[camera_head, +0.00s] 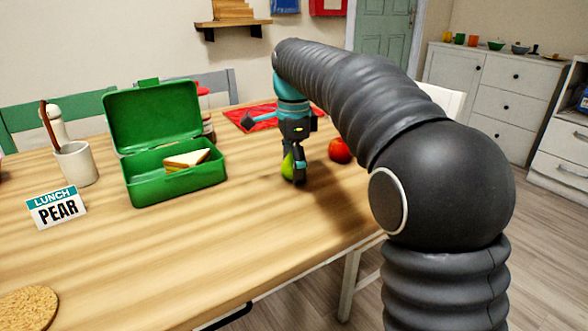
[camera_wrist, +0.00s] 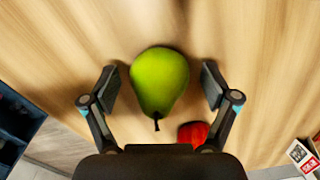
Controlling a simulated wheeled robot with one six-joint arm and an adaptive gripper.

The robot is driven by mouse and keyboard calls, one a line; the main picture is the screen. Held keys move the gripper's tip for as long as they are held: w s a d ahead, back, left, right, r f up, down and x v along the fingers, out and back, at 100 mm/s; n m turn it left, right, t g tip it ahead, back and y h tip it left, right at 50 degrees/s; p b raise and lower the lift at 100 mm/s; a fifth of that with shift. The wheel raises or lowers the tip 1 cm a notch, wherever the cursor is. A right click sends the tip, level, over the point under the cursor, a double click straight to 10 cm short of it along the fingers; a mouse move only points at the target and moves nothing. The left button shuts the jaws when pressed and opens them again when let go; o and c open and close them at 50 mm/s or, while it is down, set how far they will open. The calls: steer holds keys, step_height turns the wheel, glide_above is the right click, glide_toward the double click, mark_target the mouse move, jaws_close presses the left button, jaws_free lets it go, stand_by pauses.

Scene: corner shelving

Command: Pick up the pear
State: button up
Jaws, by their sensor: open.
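The green pear (camera_wrist: 158,82) lies on the wooden table between the two open fingers of my gripper (camera_wrist: 160,88) in the wrist view. Its stem points toward the gripper's palm, and a gap shows on each side between pear and finger. In the head view the pear (camera_head: 288,166) is partly hidden behind my gripper (camera_head: 297,176), which points down over it. I cannot tell the exact height of the fingertips over the table.
A red apple (camera_head: 341,150) sits just right of the pear and also shows in the wrist view (camera_wrist: 193,133). An open green lunchbox (camera_head: 178,186) with a sandwich (camera_head: 187,160) stands left. A "LUNCH PEAR" card (camera_head: 57,208) and white cup (camera_head: 76,165) are further left.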

steer(key=c, duration=1.3)
